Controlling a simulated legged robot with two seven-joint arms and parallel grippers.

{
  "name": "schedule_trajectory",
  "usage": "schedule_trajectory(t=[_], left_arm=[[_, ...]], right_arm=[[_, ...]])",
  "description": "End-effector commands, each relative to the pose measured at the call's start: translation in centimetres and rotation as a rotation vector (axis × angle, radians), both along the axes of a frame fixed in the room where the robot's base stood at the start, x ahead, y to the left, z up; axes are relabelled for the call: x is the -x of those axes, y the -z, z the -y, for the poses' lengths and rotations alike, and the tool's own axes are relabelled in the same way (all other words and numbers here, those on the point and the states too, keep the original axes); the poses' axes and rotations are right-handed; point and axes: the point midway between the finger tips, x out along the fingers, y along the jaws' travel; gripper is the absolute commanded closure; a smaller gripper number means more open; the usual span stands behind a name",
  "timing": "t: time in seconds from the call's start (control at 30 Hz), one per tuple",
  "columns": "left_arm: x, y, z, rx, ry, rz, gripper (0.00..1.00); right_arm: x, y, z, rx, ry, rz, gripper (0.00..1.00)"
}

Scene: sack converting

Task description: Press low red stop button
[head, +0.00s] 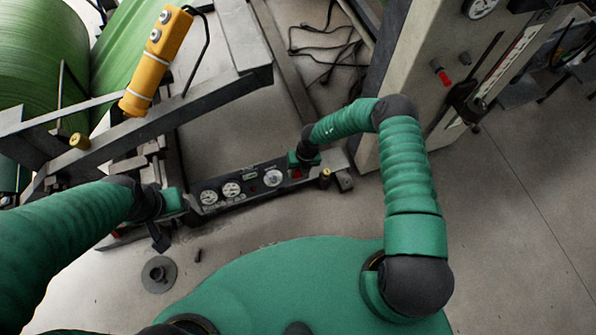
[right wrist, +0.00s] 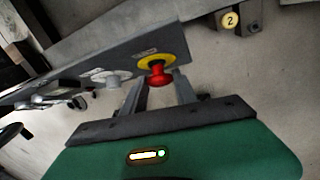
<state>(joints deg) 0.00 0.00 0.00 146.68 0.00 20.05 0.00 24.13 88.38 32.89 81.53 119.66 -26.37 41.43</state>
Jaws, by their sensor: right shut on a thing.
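The low red stop button (right wrist: 158,74) sits on a yellow disc on the dark control panel (right wrist: 112,52) in the right wrist view. My right gripper (right wrist: 159,86) has a finger on each side of the red button and is shut on it. In the head view, a bit of the red button (head: 297,174) shows at the right end of the low panel (head: 218,183), partly hidden by my right gripper (head: 299,162). My left gripper (head: 170,203) is by the panel's left end; its fingers are too hidden to judge.
A yellow pendant (head: 155,62) hangs above a steel frame (head: 200,108). A grey cabinet (head: 405,75) with another red button (head: 440,74) stands right. A dark round disc (head: 159,274) lies on the floor. Cables (head: 325,48) lie behind.

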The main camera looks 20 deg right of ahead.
Motion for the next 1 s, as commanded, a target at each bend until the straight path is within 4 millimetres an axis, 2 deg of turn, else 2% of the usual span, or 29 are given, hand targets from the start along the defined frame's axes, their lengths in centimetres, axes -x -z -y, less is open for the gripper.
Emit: schedule_trajectory(t=[0.23,0.37,0.57,0.6,0.77,1.0], left_arm=[[0.00,0.04,0.00,0.000,0.000,0.000,0.64],[0.00,0.86,0.00,0.000,0.000,0.000,0.64],[0.01,0.64,0.00,0.000,0.000,0.000,0.64],[0.00,0.65,0.00,0.000,0.000,0.000,0.64],[0.00,0.64,0.00,0.000,0.000,0.000,0.64],[0.00,0.63,0.00,0.000,0.000,0.000,0.64]], right_arm=[[-0.04,0.05,0.10,0.002,0.001,0.000,1.00],[-0.80,0.84,0.07,0.000,0.002,0.001,1.00],[-0.95,0.58,0.08,0.001,0.000,0.002,1.00],[-0.97,0.59,0.08,0.001,0.000,0.002,0.64],[-0.91,0.59,0.06,0.001,0.000,0.001,0.43],[-0.86,0.57,0.03,0.001,0.000,0.000,0.43]])
